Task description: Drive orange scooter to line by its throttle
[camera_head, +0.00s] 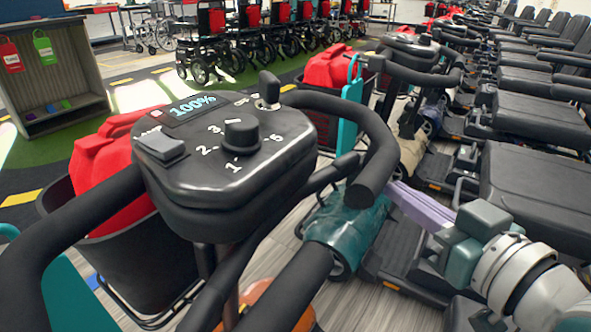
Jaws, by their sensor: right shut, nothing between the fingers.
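The near scooter's black console (228,160) fills the middle. It has a display reading 100%, a speed dial (241,135) marked 1 to 5 and a small lever (268,88) at its far right edge. Black handlebars (372,130) curve out from it. A patch of orange body (275,305) shows low beneath the console. I cannot tell which part is the throttle. My right gripper (396,192) comes in from the right, shut and empty, its purple fingers close to the right handlebar's curved end; I cannot tell whether they touch. My left gripper is not in view.
A black basket (130,255) with a red bag (110,165) hangs in front. Other scooters (530,120) stand close on the right. A wooden shelf (50,70) stands at left, wheelchairs (215,60) at the back. Yellow dashes (20,197) mark the dark lane at left.

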